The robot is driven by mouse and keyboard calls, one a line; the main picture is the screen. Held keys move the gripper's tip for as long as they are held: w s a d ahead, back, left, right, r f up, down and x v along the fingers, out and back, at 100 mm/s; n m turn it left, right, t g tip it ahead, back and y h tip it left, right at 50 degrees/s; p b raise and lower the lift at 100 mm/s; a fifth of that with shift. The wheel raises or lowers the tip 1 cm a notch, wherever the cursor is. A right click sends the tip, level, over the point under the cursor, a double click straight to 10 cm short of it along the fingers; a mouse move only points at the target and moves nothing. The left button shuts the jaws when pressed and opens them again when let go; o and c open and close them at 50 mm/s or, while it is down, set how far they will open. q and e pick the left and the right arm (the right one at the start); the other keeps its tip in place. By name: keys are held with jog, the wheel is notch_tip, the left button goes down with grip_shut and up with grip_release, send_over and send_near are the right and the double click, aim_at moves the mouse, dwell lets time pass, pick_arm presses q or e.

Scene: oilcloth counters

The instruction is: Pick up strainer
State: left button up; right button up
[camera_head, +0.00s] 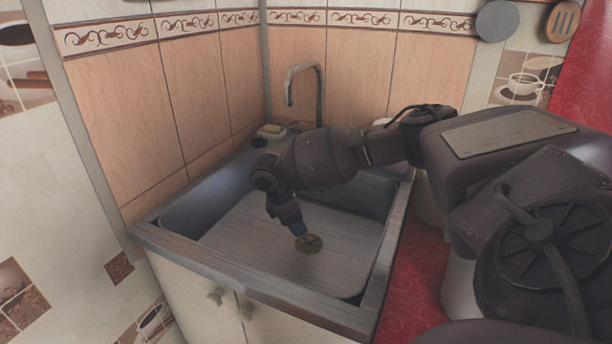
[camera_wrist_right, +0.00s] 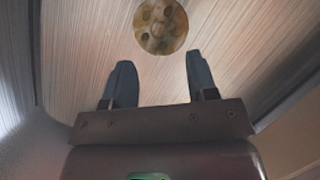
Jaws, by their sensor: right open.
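The strainer (camera_head: 309,244) is a small round, brownish disc with holes. It lies on the bottom of the metal sink (camera_head: 250,235). In the right wrist view the strainer (camera_wrist_right: 161,26) shows just beyond and between the fingertips. My right gripper (camera_head: 299,229) reaches down into the sink, close to the strainer. Its two blue-grey fingers (camera_wrist_right: 158,68) are apart with nothing between them. In the head view the fingers are small, and I cannot tell whether they touch the strainer. My left gripper is not in view.
The sink's walls and rim (camera_head: 340,308) surround my right gripper. A faucet (camera_head: 306,90) stands at the back, with a soap-like item (camera_head: 271,131) on the rim to its left. A red counter (camera_head: 415,275) lies to the right. The visible sink floor is otherwise clear.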

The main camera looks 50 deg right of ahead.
aim_at(308, 239)
jog(key=shift+b+x, duration=0.9)
jog(key=shift+x, duration=2.65)
jog(key=shift+r, duration=0.1)
grip_shut()
